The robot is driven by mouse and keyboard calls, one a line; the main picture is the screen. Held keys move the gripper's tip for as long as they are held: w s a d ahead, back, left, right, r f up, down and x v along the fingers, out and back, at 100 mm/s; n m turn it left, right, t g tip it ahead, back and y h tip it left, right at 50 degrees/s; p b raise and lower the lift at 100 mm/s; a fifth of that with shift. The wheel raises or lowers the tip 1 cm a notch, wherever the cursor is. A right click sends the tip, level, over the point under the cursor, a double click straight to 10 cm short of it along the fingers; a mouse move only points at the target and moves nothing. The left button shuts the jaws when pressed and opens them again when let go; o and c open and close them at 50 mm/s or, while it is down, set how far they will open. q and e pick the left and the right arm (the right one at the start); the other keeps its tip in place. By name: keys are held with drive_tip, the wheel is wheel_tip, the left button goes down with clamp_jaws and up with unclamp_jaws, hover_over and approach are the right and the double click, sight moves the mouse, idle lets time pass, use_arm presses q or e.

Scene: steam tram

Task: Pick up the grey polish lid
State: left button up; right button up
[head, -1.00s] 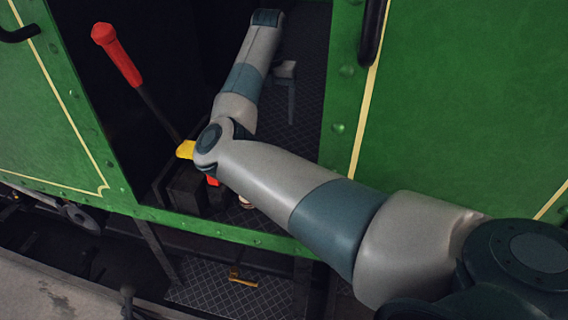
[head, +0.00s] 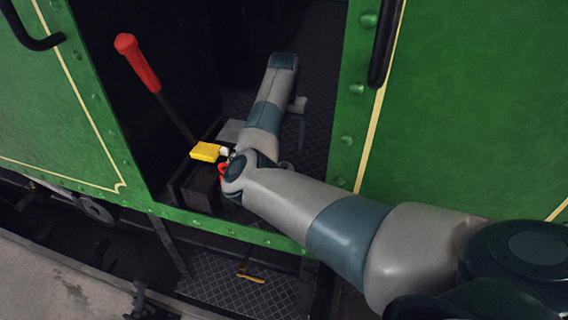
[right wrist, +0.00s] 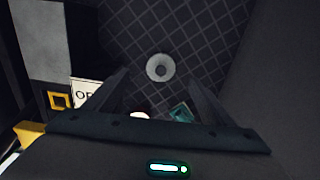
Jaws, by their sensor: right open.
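A round pale grey disc with a darker centre, which looks like the grey polish lid (right wrist: 160,67), lies flat on the dark chequered floor in the right wrist view. My right gripper (right wrist: 161,82) is open and empty, with its two dark fingers to either side of the lid in the picture and apart from it. In the head view my right gripper (head: 301,118) reaches in through the green doorway over the chequered floor; I cannot make out the lid there. My left gripper is not in view.
A red-handled lever (head: 137,62) rises at the doorway's left. A yellow object (head: 206,151) sits on dark boxes by the sill. A card lettered "OF" (right wrist: 86,92) and a teal item (right wrist: 181,112) lie near the fingers. Floor around the lid is clear.

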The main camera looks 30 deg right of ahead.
sight(284, 162)
wheel_tip(284, 162, down, 2)
drive_tip(key=shift+f+p, duration=0.2)
drive_tip(key=shift+p, duration=0.2)
drive_tip(key=shift+f, duration=0.65)
drive_tip(key=shift+s+f+p, duration=0.1)
drive_tip(key=shift+f+p, duration=0.4)
drive_tip(key=shift+p, duration=0.3)
wheel_tip(284, 162, down, 4)
drive_tip(key=shift+s+d+r+p, duration=0.1)
drive_tip(key=shift+r+p, duration=0.1)
drive_tip(key=shift+p, duration=0.85)
drive_tip(key=shift+f, duration=0.3)
